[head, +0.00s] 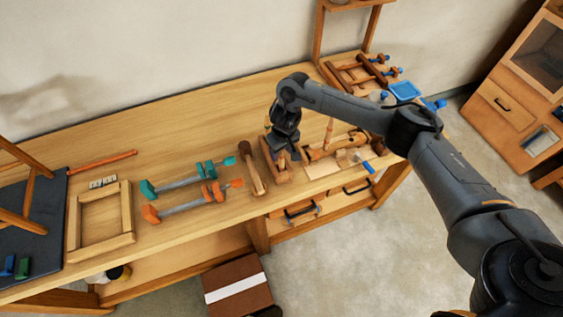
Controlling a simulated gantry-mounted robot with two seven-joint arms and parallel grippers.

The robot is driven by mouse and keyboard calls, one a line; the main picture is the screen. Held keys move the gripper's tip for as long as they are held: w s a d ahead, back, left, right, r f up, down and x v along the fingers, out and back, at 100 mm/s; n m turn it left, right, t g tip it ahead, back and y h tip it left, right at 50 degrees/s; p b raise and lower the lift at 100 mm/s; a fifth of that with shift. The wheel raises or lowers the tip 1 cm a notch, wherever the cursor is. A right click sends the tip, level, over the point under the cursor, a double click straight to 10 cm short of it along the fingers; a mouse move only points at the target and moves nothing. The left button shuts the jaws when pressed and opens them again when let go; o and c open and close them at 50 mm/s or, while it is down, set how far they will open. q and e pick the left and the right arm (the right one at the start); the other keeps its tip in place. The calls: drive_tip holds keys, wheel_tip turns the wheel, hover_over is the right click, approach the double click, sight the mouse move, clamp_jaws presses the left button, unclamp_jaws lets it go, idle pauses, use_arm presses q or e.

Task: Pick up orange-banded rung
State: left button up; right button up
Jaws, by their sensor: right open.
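I cannot clearly single out an orange-banded rung at this size. A thin upright reddish-brown rod (329,132) stands on the bench just right of my right gripper. A long orange-brown rod (102,161) lies at the left of the bench. My right gripper (287,152) is open and points down over a small wooden holder (276,172). The gripper and wrist hide part of the holder, and I cannot tell whether anything stands between the fingers. My left gripper is out of view.
On the workbench (215,122) lie a mallet (252,168), a teal clamp (188,180), an orange clamp (193,201) and a wooden frame (101,222). A hand plane (336,144) is right of the gripper. The back middle of the bench is clear.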

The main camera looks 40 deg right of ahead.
drive_tip(key=shift+w+f, duration=0.1)
drive_tip(key=shift+f, duration=0.25)
drive_tip(key=shift+c, duration=0.3)
clamp_jaws()
